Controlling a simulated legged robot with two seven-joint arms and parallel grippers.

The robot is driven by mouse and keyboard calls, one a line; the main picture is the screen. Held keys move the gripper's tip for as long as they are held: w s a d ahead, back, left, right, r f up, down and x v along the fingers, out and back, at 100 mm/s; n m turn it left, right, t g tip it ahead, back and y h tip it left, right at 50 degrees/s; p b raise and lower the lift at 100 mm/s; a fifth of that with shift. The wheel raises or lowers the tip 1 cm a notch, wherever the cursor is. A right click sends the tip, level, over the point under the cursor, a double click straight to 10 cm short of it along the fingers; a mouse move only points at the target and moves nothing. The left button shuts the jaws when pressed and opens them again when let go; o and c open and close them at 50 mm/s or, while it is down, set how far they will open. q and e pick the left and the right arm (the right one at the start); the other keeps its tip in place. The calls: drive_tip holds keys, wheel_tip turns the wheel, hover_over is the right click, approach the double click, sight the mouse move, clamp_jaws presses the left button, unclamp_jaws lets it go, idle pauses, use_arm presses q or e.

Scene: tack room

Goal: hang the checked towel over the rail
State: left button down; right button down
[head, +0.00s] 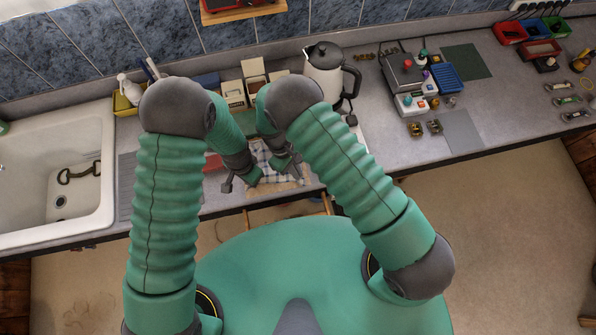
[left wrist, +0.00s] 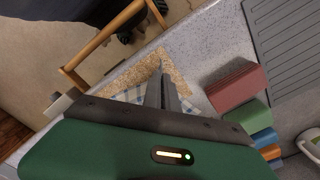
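The blue-and-white checked towel (head: 263,161) lies on a brown cork-like mat (head: 262,190) at the counter's front edge. In the left wrist view, parts of the towel (left wrist: 130,97) show on both sides of my left fingers. My left gripper (left wrist: 164,75) has its fingers together, pointing down over the towel and mat; I see no cloth between them. My right gripper (head: 290,170) is low over the towel's right part; its finger gap is unclear. The wooden rail (left wrist: 103,44) runs in front of the counter edge. In the head view it is largely hidden.
The white sink (head: 50,180) is at the left. A kettle (head: 326,75) stands behind my right gripper, with small boxes (head: 243,92) beside it. A red block (left wrist: 237,87) and a green block (left wrist: 246,115) lie beside the mat. Counter devices (head: 410,90) stand at the right.

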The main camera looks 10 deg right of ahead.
use_arm(q)
drive_tip(key=shift+w, duration=0.1)
use_arm(e)
drive_tip(key=r, duration=0.4)
drive_tip(key=shift+w+r, duration=0.1)
drive_tip(key=shift+w, duration=0.1)
drive_tip(key=shift+s+r, duration=0.15)
drive_tip(key=shift+r, duration=0.05)
use_arm(q)
drive_tip(key=shift+r, duration=0.1)
use_arm(e)
drive_tip(key=shift+r, duration=0.1)
